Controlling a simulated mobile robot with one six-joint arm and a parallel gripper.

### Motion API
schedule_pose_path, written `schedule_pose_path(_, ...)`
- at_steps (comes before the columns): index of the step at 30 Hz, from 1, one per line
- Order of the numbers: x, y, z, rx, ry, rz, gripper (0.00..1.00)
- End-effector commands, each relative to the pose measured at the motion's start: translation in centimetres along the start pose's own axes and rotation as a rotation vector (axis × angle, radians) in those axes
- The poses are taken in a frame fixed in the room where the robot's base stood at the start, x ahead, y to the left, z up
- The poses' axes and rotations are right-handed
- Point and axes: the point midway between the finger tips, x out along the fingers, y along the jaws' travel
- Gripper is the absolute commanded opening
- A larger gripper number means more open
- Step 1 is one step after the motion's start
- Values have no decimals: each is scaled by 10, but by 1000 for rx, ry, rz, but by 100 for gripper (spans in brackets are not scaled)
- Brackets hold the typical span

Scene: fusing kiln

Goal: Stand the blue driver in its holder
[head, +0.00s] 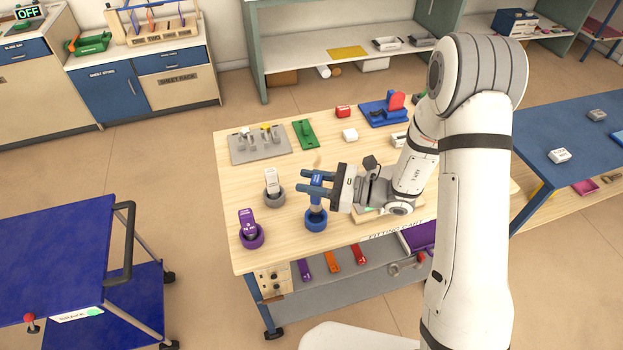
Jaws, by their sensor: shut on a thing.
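The blue driver (317,179) is upright between the fingers of my gripper (309,182), which is shut on it. Its lower part points down to the blue round holder (316,224) on the wooden table top. The driver's lower end is at the mouth of this holder in the picture; I cannot tell how deep it sits. My gripper comes in from the right, above the holder. The fingers hide part of the driver.
A grey holder (275,198) with a pale driver and a purple holder (253,241) with a purple driver stand to the left on the table (345,245). A grey tray (245,155), a green tool (305,134) and a red block (343,111) lie farther back.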

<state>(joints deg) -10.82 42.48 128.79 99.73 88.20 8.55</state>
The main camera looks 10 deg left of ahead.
Motion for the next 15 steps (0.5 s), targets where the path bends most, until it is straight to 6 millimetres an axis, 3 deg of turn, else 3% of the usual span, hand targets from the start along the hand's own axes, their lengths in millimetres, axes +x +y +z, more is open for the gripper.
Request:
schedule_pose_path(1, 0, 0, -9, 0, -1, 0, 4)
schedule_pose_path(6, 0, 0, -19, 0, -1, -1, 4)
schedule_pose_path(15, -1, -1, -20, 0, -1, -2, 4)
